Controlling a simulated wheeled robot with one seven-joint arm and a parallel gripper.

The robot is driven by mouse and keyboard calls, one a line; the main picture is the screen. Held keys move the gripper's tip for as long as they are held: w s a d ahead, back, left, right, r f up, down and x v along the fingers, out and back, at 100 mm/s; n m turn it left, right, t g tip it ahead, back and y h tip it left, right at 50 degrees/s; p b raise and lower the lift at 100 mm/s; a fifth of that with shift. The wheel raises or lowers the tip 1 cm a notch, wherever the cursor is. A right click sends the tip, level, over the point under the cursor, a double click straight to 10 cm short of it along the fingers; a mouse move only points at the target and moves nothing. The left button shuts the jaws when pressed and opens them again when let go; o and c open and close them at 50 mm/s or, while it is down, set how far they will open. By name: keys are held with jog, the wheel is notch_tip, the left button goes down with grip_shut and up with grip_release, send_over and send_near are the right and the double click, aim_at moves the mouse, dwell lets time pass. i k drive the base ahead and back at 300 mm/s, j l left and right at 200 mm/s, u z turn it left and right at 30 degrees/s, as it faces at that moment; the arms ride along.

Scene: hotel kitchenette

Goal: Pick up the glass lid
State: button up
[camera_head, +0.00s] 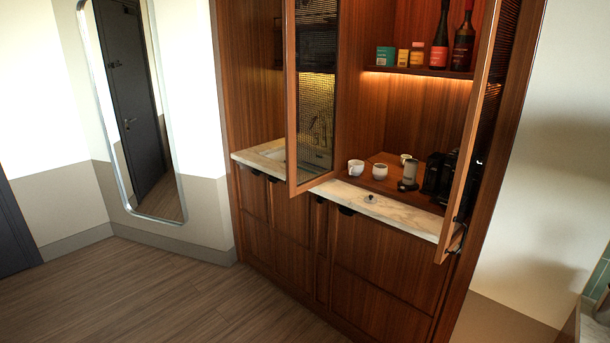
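A small round object with a dark knob, which looks like the glass lid (370,199), lies on the pale marble counter (398,212) near its front edge. It is small in the picture, and its clear rim is hard to make out against the stone. Nothing covers it. My gripper is not in view.
Two tall cabinet doors stand open, the left door (291,100) and the right door (474,130), on either side of the lid. Behind it, a wooden tray (378,184) holds white cups (356,167), a grey grinder-like item (409,173) and a black machine (437,177). The floor (170,295) in front is clear.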

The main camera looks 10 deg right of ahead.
aim_at(370, 200)
jog(key=i+z, duration=0.1)
jog(key=i, duration=0.4)
jog(key=i+j, duration=0.1)
jog(key=i, duration=0.4)
jog(key=i+z, duration=0.15)
jog(key=i, duration=0.35)
jog(key=i+j, duration=0.2)
jog(key=i, duration=0.3)
jog(key=i+j+z, duration=0.15)
jog(key=i, duration=0.35)
jog(key=i+j, duration=0.15)
jog(key=i, duration=0.35)
jog(key=l+z, duration=0.05)
